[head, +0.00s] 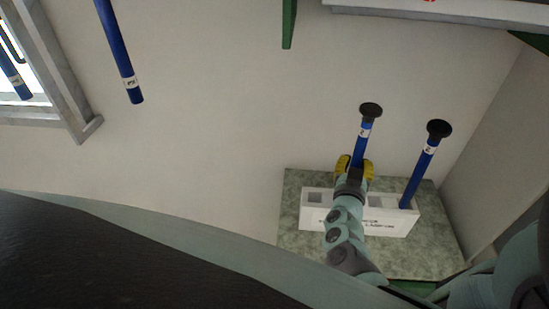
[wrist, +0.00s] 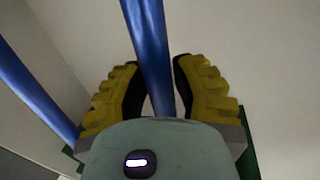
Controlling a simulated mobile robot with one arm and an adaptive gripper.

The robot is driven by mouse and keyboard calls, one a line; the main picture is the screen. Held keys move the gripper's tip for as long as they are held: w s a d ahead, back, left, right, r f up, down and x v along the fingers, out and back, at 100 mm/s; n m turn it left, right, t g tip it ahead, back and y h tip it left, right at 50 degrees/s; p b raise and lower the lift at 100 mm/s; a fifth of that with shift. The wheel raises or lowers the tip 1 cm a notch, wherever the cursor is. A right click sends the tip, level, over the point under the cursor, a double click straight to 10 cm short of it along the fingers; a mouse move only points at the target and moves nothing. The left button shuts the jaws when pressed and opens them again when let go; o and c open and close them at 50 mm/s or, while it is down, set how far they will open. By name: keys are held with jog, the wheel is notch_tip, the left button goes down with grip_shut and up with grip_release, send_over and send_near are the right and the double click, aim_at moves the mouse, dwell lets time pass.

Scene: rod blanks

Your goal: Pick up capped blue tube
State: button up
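Two blue tubes with black caps stand at the white rack at the right of the head view. The left capped tube (head: 364,146) has a white label, and its lower end is hidden behind my gripper. The right capped tube (head: 420,172) stands in the rack's right end. My gripper (head: 356,165) has its yellow fingers on either side of the left tube, below its label. In the wrist view, the tube (wrist: 150,45) runs between the finger pads of my gripper (wrist: 160,80). The pads lie close to it, but firm contact on both sides is not clear.
The white rack (head: 387,226) sits on a green speckled surface (head: 291,205); an empty square hole shows at its left. The right tube (wrist: 35,90) passes close by my left finger in the wrist view. More blue tubes (head: 119,50) show at the upper left, and a wall stands at right.

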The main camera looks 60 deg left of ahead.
grip_shut()
